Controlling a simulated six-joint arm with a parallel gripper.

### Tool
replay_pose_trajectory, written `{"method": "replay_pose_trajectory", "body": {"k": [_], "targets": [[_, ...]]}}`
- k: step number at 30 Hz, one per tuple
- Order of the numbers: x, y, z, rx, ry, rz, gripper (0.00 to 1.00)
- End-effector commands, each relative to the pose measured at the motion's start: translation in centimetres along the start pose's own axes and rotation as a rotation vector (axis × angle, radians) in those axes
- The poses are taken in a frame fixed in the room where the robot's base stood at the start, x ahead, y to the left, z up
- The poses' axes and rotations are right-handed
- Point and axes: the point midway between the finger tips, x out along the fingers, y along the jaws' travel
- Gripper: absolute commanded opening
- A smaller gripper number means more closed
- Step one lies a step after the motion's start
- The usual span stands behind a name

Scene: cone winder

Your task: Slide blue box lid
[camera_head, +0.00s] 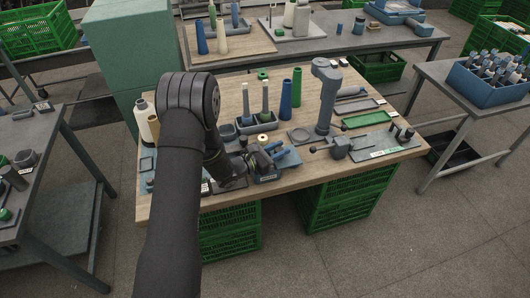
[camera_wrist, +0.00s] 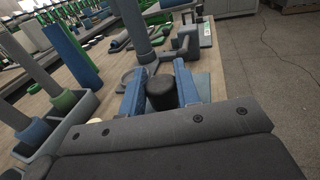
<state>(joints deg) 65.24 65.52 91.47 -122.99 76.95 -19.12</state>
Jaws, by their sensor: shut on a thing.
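My gripper (camera_head: 265,163) is low over the wooden table near its front edge, at a small blue box (camera_head: 290,158). In the wrist view, its two blue fingers stand on either side of a dark round knob (camera_wrist: 160,94), and the gripper is shut on it. A blue-grey surface (camera_wrist: 202,82) shows beside the right finger. The fingers and gripper body hide most of the box and its lid, so I cannot tell how far open the lid is.
A grey post (camera_head: 327,95) stands behind and right of my gripper. A grey tray (camera_head: 256,124) with upright cones is behind it, with a tall blue cone (camera_head: 285,99) and green cone (camera_head: 297,86) nearby. A grey plate with a small device (camera_head: 341,147) lies to the right.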

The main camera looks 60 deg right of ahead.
Motion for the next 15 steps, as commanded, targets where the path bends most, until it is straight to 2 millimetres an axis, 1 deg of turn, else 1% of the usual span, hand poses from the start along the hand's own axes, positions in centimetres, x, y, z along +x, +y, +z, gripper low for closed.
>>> {"method": "replay_pose_trajectory", "body": {"k": [1, 3, 12, 13, 15], "targets": [[0.58, -0.16, 0.05, 0.002, -0.001, -0.001, 0.00], [0.99, -0.23, 0.07, 0.001, -0.002, 0.001, 0.00], [1.26, -0.31, 0.13, 0.002, -0.003, -0.001, 0.00], [1.28, -0.32, 0.14, 0.002, -0.003, -0.001, 0.33], [1.28, -0.33, 0.13, 0.002, -0.003, -0.001, 0.47]]}}
